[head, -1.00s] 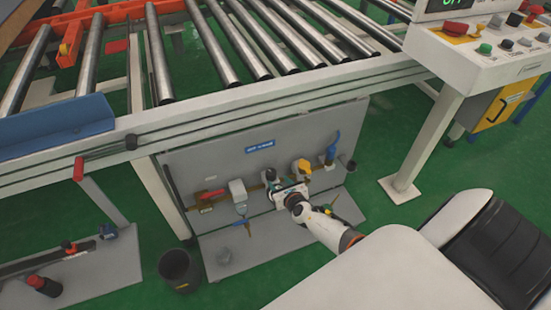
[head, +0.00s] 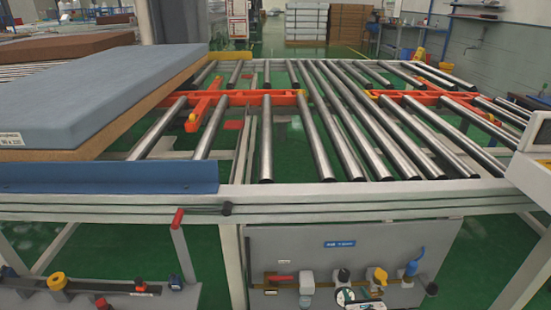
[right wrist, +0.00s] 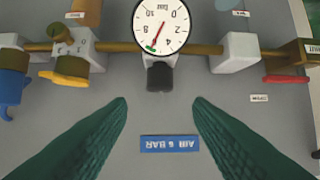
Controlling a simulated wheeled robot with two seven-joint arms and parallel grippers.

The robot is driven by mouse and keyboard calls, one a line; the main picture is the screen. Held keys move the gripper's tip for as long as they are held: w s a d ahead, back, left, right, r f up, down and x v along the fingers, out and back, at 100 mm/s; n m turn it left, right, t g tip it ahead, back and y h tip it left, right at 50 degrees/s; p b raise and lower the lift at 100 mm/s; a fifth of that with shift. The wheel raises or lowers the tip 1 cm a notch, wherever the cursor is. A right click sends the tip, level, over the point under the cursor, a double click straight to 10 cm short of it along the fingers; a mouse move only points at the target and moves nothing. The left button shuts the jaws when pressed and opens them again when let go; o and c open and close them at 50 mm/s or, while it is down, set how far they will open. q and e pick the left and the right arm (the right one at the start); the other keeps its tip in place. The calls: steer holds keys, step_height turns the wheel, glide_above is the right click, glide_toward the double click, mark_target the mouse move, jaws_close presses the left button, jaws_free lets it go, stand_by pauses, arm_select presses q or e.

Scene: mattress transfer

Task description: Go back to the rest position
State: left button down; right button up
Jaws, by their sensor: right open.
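Past the fingertips are a black knob (right wrist: 160,75) and a round white pressure gauge (right wrist: 162,24) on a brass pipe (right wrist: 200,49). A blue label (right wrist: 170,144) reads upside down between the fingers. My left gripper is in neither view.
A roller conveyor (head: 345,120) spans the head view above the panel. A blue-topped mattress (head: 90,85) lies at its left. The panel carries a red handle (head: 281,278), a yellow valve (head: 377,275) and a blue handle (head: 414,263). A lower panel (head: 140,300) stands at the left.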

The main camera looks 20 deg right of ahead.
steer(key=s+a+f+m+g+y, duration=0.1)
steer(key=s+a+f+m+g, duration=0.5)
steer(key=s+m, duration=0.5)
steer(key=s+a+f+m+g, duration=0.1)
steer(key=s+a+f+m, duration=0.4)
steer(key=s+f+m, duration=0.5)
steer(key=s+a+f+m+g+y, duration=0.1)
steer(key=s+a+f+m+g, duration=0.35)
steer(key=s+m, duration=0.7)
arm_select(q)
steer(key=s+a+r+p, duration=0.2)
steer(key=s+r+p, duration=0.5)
steer(key=p, duration=0.6)
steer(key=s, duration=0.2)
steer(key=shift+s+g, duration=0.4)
arm_select(e)
steer(key=s+r+n, duration=0.1)
steer(key=s+r, duration=0.6)
steer(key=s, duration=0.6)
steer(key=shift+s+g+y, duration=0.25)
steer(key=shift+g+y, duration=0.05)
steer(key=shift+g, duration=0.15)
steer(key=shift+d, duration=0.1)
